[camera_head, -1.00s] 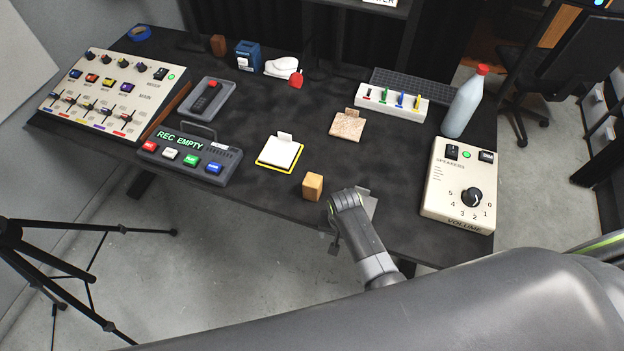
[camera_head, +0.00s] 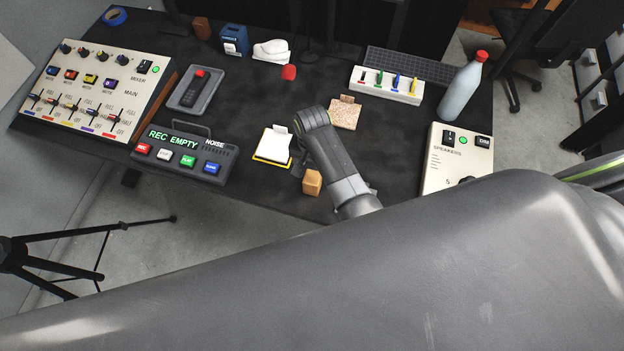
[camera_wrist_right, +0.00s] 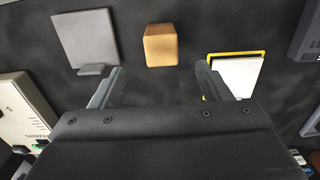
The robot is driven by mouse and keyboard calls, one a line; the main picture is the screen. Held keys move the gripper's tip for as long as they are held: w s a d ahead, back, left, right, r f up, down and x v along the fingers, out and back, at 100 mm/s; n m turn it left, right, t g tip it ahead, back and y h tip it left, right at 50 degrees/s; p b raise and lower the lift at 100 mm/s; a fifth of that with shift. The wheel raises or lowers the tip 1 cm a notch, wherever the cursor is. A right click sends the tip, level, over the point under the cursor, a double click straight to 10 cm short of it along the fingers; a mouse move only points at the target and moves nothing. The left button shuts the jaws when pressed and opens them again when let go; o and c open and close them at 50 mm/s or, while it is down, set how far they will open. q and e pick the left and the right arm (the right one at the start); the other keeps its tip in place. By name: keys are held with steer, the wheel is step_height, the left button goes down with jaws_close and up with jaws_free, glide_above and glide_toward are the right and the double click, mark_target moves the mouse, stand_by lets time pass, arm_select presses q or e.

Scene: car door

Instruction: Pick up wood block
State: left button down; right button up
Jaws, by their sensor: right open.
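The wood block (camera_head: 312,182) stands near the table's front edge in the head view, just in front of my right arm. In the right wrist view the block (camera_wrist_right: 160,46) is upper middle, beyond and between the fingertips and apart from both. My right gripper (camera_wrist_right: 158,82) is open and empty. In the head view the right gripper (camera_head: 299,160) is mostly hidden by its own wrist, between the block and the yellow-edged white pad. My left gripper is not in view.
The white pad (camera_head: 272,146) lies left of the block; a grey plate (camera_wrist_right: 85,40) lies on its other side. A cork-coloured pad (camera_head: 346,112), a bottle (camera_head: 462,88), a speaker box (camera_head: 452,150) and a REC EMPTY box (camera_head: 185,152) stand around. A darker brown block (camera_head: 202,28) is at the back.

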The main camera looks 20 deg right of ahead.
mark_target(312, 178)
step_height(312, 178, down, 5)
steer(key=shift+w+r, duration=0.1)
steer(key=shift+r, duration=0.1)
step_height(312, 178, down, 3)
steer(key=b, duration=0.3)
steer(key=shift+f+b, duration=0.2)
steer(key=shift+b, duration=0.1)
steer(key=shift+f+b, duration=0.25)
steer(key=shift+b, duration=0.1)
step_height(312, 178, down, 4)
steer(key=b, duration=0.5)
steer(key=shift+w+f, duration=0.1)
steer(key=shift+f, duration=0.1)
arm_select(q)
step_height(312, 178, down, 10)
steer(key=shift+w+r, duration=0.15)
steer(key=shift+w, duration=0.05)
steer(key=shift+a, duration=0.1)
arm_select(e)
steer(key=shift+r, duration=0.1)
steer(key=c, duration=1.1)
